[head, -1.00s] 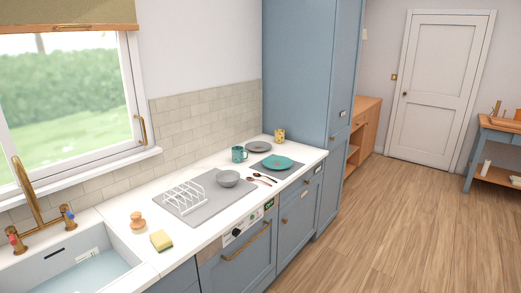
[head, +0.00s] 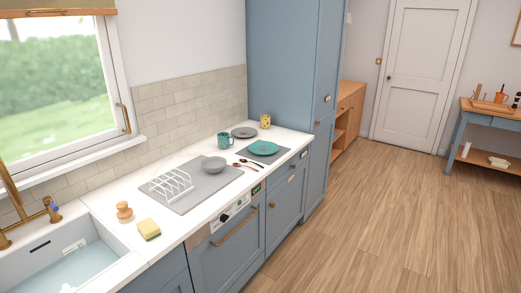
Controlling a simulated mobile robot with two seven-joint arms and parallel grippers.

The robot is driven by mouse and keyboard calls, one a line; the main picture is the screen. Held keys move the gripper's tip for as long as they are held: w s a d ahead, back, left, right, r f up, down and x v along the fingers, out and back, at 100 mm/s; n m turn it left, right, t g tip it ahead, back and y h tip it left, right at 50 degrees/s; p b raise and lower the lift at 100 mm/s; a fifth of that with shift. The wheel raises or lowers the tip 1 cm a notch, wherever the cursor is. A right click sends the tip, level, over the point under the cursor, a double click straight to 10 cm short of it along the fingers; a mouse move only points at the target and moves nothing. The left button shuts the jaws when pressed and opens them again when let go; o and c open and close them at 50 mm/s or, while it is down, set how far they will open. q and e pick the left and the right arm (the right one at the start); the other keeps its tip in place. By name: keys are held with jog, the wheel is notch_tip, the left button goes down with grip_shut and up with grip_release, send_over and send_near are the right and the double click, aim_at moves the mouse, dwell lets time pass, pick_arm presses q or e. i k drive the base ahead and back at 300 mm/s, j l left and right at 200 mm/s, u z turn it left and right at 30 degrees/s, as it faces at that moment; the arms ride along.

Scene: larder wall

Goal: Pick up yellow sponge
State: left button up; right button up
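The yellow sponge (head: 149,229) lies on the white worktop (head: 165,249) near its front edge, to the right of the sink. It has a yellow top and a darker greenish layer along its lower side. Nothing covers it. Neither of my grippers shows in the head view.
A wooden-handled brush (head: 124,212) stands just behind the sponge. The white sink (head: 105,268) is to its left. A grey mat (head: 196,193) with a white rack (head: 170,184) and a grey bowl (head: 214,165) lies to its right. The wooden floor (head: 370,220) is clear.

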aim_at(148, 227)
jog(key=u, duration=1.5)
jog(key=l+u, duration=0.2)
jog(key=u, duration=0.2)
jog(key=i+l+u, duration=0.1)
jog(key=l+u, duration=0.15)
jog(key=u, duration=0.2)
jog(key=l+u, duration=0.25)
jog(key=u, duration=0.15)
jog(key=l+u, duration=0.2)
jog(key=l, duration=0.15)
jog(key=k+l+u, duration=0.25)
jog(key=l+u, duration=0.2)
jog(key=l, duration=0.2)
jog(key=k+l+u, duration=0.1)
jog(key=l, duration=0.25)
jog(key=k+l+u, duration=0.1)
jog(key=l, duration=0.25)
jog(key=k+l+u, duration=0.1)
jog(key=k+l, duration=0.15)
